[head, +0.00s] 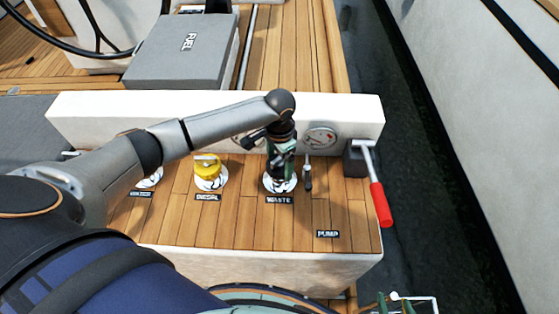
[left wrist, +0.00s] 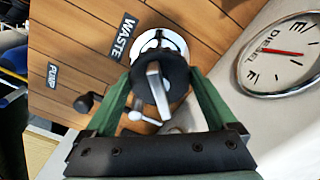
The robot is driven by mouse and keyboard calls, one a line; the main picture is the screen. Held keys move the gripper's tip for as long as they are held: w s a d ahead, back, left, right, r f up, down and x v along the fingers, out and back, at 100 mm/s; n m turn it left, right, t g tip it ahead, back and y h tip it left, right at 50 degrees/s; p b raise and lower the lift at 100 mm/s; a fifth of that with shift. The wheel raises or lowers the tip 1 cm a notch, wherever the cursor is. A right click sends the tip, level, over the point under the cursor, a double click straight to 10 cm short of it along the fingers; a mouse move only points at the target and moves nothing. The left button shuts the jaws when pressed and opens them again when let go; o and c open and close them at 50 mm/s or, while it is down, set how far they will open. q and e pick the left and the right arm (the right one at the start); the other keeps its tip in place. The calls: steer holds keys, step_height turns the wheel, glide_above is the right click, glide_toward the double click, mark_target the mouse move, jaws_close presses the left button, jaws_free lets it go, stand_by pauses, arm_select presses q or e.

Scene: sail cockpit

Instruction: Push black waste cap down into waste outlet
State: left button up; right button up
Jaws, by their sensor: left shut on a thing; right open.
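The black waste cap (left wrist: 157,82) has a grey raised handle and sits between the green fingers of my left gripper (left wrist: 155,98) in the left wrist view. My left gripper (head: 281,168) is shut on the cap, directly over the waste outlet. The white ring of the waste outlet (left wrist: 176,42) shows behind the cap; in the head view the outlet (head: 271,186) is largely covered by the gripper. I cannot tell how deep the cap sits. My right gripper (head: 383,303) shows only in part at the bottom edge of the head view and is open, away from the outlet.
A yellow diesel cap (head: 208,170) stands left of the waste outlet. A small dark lever (head: 308,176) is close on its right. A red-handled tool (head: 380,204) hangs by the bench's right edge. A white ledge with gauges (head: 321,137) rises behind.

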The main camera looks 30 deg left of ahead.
arm_select(q)
steer(key=shift+f, duration=0.55)
steer(key=o, duration=1.2)
step_height(320, 180, up, 3)
steer(key=p, duration=0.3)
steer(key=shift+r, duration=4)
steer(key=shift+s, duration=0.1)
